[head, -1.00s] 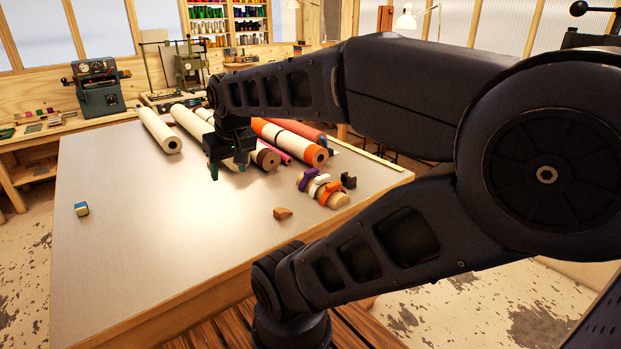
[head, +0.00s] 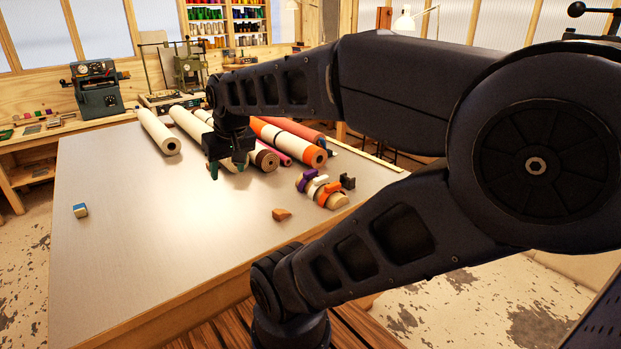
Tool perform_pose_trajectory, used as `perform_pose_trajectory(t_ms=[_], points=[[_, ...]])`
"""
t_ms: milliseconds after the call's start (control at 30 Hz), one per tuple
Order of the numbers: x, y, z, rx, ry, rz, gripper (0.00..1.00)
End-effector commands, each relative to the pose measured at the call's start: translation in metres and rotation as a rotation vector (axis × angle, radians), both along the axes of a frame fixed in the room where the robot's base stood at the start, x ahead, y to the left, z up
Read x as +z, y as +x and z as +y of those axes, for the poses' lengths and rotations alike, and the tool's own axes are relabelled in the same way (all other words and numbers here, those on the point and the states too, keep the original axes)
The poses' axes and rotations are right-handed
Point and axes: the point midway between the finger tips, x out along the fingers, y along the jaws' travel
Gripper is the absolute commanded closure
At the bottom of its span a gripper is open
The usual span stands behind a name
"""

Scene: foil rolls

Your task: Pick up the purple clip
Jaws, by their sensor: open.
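The purple clip (head: 309,175) sits on the right part of the table, at the far left end of a small cluster of clips. A white clip (head: 316,185) and an orange clip (head: 329,192) are close beside it, and a black clip (head: 347,181) is to the right. My gripper (head: 228,172) is open and empty, pointing down above the table. It is to the left of the purple clip and apart from it, in front of the rolls.
Several rolls, including a white roll (head: 158,132) and an orange-ended roll (head: 300,146), lie at the back of the table (head: 150,240). A brown wedge (head: 281,215) lies in front of the clips. A small blue-and-tan block (head: 81,211) is at left.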

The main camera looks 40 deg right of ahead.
Motion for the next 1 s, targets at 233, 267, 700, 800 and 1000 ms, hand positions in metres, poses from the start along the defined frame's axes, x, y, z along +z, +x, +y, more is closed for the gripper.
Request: perform_pose_trajectory(t_ms=[233, 267, 700, 800, 1000], points=[[0.007, 0.041, -0.031, -0.179, 0.069, 0.056, 0.47], [0.008, 0.047, -0.037, -0.211, 0.08, 0.063, 0.47], [-0.001, 0.127, -0.141, -0.653, 0.205, 0.169, 0.47], [-0.008, 0.142, -0.17, -0.757, 0.228, 0.192, 0.47], [-0.027, 0.165, -0.232, -0.968, 0.263, 0.232, 0.47]])
